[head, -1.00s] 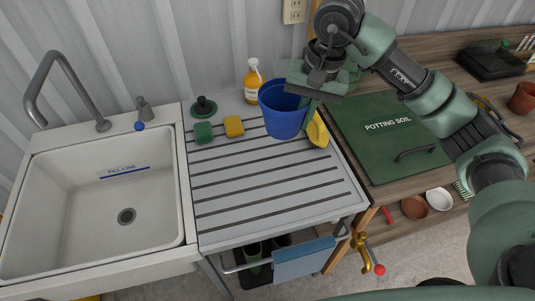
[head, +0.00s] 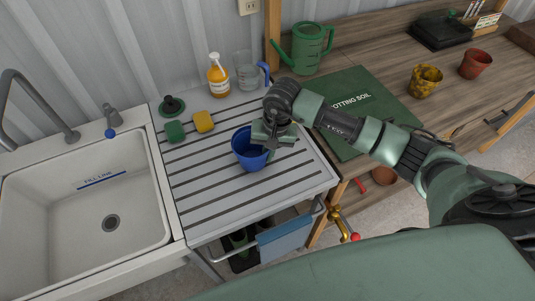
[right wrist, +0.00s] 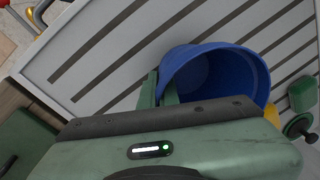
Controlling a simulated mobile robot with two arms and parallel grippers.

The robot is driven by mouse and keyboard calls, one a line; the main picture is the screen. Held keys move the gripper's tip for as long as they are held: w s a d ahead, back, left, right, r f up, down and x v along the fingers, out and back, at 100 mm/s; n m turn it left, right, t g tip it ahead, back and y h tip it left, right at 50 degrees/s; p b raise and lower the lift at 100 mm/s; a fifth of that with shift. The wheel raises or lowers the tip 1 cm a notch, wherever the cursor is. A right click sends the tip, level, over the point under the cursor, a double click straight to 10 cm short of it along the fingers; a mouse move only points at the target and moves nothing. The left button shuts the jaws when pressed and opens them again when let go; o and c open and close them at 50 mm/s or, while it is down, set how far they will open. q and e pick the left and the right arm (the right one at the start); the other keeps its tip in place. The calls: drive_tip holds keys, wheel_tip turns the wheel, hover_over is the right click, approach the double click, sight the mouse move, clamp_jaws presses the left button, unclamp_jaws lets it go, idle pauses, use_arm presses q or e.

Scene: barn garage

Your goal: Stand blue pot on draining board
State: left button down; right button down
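The blue pot (head: 241,150) is over the right-hand middle of the ribbed draining board (head: 210,216). It looks close to upright in the head view, and whether its base touches the board cannot be told. My right gripper (head: 270,138) is at the pot's right rim. In the right wrist view the gripper's fingers (right wrist: 159,92) straddle the wall of the blue pot (right wrist: 228,68), one inside and one outside, and look shut on it. The pot's mouth is open and looks empty. My left gripper is not in view.
A yellow sponge (head: 203,122), a green sponge (head: 175,131), a dark green plunger-like item (head: 172,106), an orange bottle (head: 218,80) and a clear jug (head: 247,72) stand along the back. The sink (head: 60,225) is left. The board's front is clear.

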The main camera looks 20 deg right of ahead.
drive_tip(key=shift+f, duration=0.85)
drive_tip(key=c, duration=2.1)
unclamp_jaws()
drive_tip(key=o, duration=0.4)
drive_tip(key=shift+r, duration=0.25)
drive_tip(key=shift+s+d+r+b, duration=0.25)
drive_tip(key=shift+r+b, duration=0.45)
drive_tip(key=shift+r, duration=1.25)
drive_tip(key=shift+s+d+r+b, duration=0.15)
drive_tip(key=shift+r+b, duration=0.55)
drive_tip(key=shift+r, duration=1.25)
drive_tip(key=shift+s+d+r+b, duration=0.25)
drive_tip(key=shift+r+b, duration=0.45)
drive_tip(key=shift+r, duration=1.25)
